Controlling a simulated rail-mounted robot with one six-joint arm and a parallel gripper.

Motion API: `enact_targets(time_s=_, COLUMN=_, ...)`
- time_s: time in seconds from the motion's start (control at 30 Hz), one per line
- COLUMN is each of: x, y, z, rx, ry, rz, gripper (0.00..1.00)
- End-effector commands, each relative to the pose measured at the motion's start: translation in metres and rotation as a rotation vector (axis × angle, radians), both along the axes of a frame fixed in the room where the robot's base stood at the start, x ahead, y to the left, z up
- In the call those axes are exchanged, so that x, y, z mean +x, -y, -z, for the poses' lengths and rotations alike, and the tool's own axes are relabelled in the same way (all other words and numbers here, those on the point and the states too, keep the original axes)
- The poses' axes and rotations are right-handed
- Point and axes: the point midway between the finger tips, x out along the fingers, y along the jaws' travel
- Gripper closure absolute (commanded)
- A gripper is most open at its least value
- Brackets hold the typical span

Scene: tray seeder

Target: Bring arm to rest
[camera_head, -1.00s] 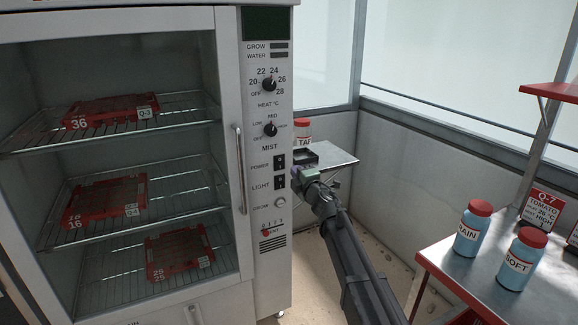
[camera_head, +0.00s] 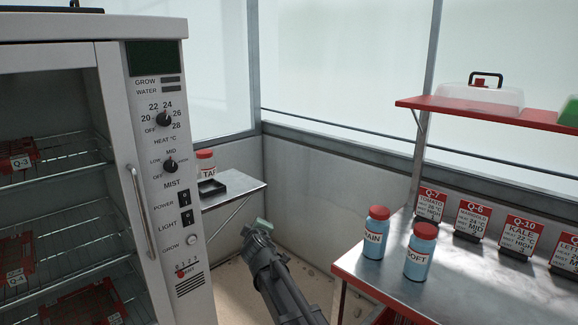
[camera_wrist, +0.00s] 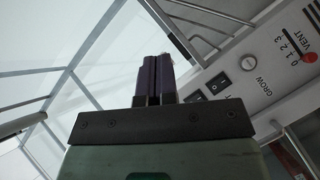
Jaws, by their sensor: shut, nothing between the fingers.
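My gripper (camera_wrist: 153,78) shows in the wrist view with its two dark purple fingers pressed together and nothing between them. In the head view, my arm reaches up from the bottom edge. Its end stands in the open space between the white grow cabinet (camera_head: 168,75) and the steel bench (camera_head: 400,290), apart from both. The fingers are hard to make out in the head view. The wrist view also shows the cabinet's control panel (camera_wrist: 270,75), tilted, to the right of the fingers.
Red trays sit on the cabinet's wire shelves. A small side table (camera_head: 232,190) holds a dark tray (camera_head: 228,184) and a red-capped jar (camera_head: 206,162). Two blue bottles, RAIN (camera_head: 376,236) and SOFT (camera_head: 420,254), stand on the bench before several label cards. A red shelf (camera_head: 450,108) overhangs the bench.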

Motion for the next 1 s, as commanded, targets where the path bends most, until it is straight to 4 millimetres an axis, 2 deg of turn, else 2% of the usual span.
enact_targets(time_s=0.03, x=-0.025, y=0.043, z=0.020, rx=0.059, ry=-0.128, rz=0.132, gripper=1.00)
enact_targets(time_s=0.1, x=-0.061, y=0.096, z=0.051, rx=0.145, ry=-0.330, rz=0.320, gripper=1.00)
enact_targets(time_s=0.17, x=-0.099, y=0.134, z=0.075, rx=0.214, ry=-0.501, rz=0.464, gripper=1.00)
enact_targets(time_s=0.2, x=-0.126, y=0.156, z=0.088, rx=0.256, ry=-0.613, rz=0.551, gripper=1.00)
enact_targets(time_s=0.33, x=-0.214, y=0.207, z=0.116, rx=0.371, ry=-0.933, rz=0.766, gripper=1.00)
enact_targets(time_s=0.4, x=-0.257, y=0.226, z=0.123, rx=0.424, ry=-1.075, rz=0.844, gripper=1.00)
enact_targets(time_s=0.53, x=-0.326, y=0.263, z=0.125, rx=0.552, ry=-1.250, rz=0.943, gripper=1.00)
enact_targets(time_s=0.57, x=-0.333, y=0.278, z=0.125, rx=0.583, ry=-1.243, rz=0.971, gripper=1.00)
enact_targets(time_s=0.6, x=-0.329, y=0.298, z=0.125, rx=0.613, ry=-1.231, rz=1.012, gripper=1.00)
enact_targets(time_s=0.63, x=-0.326, y=0.296, z=0.101, rx=0.610, ry=-1.230, rz=1.009, gripper=1.00)
enact_targets(time_s=0.7, x=-0.324, y=0.293, z=0.069, rx=0.603, ry=-1.231, rz=1.002, gripper=1.00)
enact_targets(time_s=0.9, x=-0.323, y=0.293, z=-0.003, rx=0.601, ry=-1.228, rz=1.001, gripper=1.00)
enact_targets(time_s=1.0, x=-0.323, y=0.293, z=-0.030, rx=0.600, ry=-1.227, rz=1.001, gripper=1.00)
